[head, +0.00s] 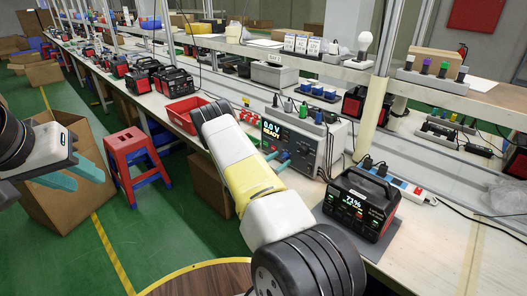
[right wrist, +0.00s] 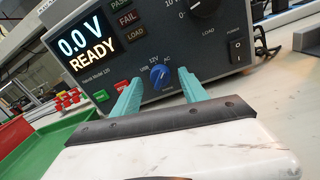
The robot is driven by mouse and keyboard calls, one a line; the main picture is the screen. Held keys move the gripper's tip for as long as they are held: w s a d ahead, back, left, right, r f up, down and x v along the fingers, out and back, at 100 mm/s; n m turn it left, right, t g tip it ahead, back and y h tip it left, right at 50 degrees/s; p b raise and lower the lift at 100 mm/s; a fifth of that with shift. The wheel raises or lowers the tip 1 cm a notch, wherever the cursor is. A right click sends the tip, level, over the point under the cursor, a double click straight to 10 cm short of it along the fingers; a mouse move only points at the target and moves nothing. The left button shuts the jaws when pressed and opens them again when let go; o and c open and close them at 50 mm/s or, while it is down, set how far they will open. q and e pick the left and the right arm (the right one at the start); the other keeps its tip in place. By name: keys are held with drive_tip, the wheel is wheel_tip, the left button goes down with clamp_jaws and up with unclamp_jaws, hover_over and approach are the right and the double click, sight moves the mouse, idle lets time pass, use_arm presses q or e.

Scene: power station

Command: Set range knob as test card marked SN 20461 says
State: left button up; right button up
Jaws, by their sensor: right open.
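The grey tester (head: 303,140) stands on the bench and its display reads 0.0 V READY. Its blue range knob (right wrist: 160,77) shows in the right wrist view, under the labels USB, 12V and AC; I cannot tell its pointer's direction for certain. My right gripper (right wrist: 159,90) is open, its teal fingers on either side of the knob in that view; contact is unclear. In the head view my right arm partly hides the tester's front. Small white cards (head: 301,44) stand on the shelf, their print too small to read. My left gripper (head: 88,178) is open and empty at the left.
A black-and-red power station (head: 360,203) showing 71% stands on the bench right of the tester. A red tray (head: 184,112) is left of the tester. A red stool (head: 130,150) and cardboard boxes (head: 75,128) stand on the green floor. A second knob (right wrist: 197,8) is above the range knob.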

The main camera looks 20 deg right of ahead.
drive_tip(key=shift+w+d, duration=0.25)
drive_tip(key=shift+d, duration=0.3)
drive_tip(key=shift+c, duration=0.2)
clamp_jaws()
